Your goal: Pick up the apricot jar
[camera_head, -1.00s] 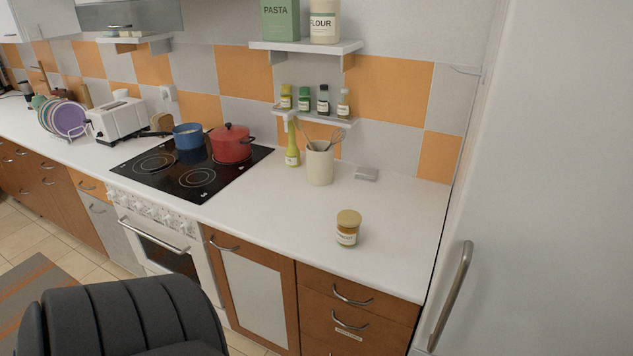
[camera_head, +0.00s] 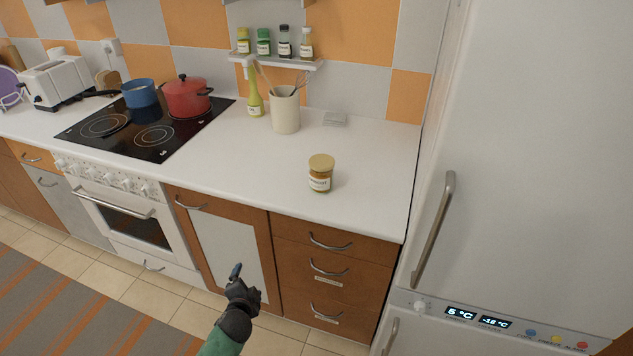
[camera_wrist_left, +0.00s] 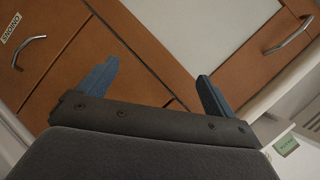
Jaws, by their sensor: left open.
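The apricot jar (camera_head: 320,174) is a small glass jar with a gold lid and a white label. It stands upright on the white counter near the front edge, above the drawers. My left gripper (camera_head: 236,272) is below and to the left of the jar, in front of the cabinet door and lower than the countertop. In the left wrist view its two blue fingers (camera_wrist_left: 155,82) are spread apart with nothing between them, facing the drawer fronts. The jar does not show in the left wrist view. My right gripper is in neither current view.
A cream utensil crock (camera_head: 285,110) and a yellow-green bottle (camera_head: 254,100) stand behind the jar. A red pot (camera_head: 186,98) and a blue pot (camera_head: 139,94) are on the stove. The fridge (camera_head: 530,170) bounds the counter at right. The counter around the jar is clear.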

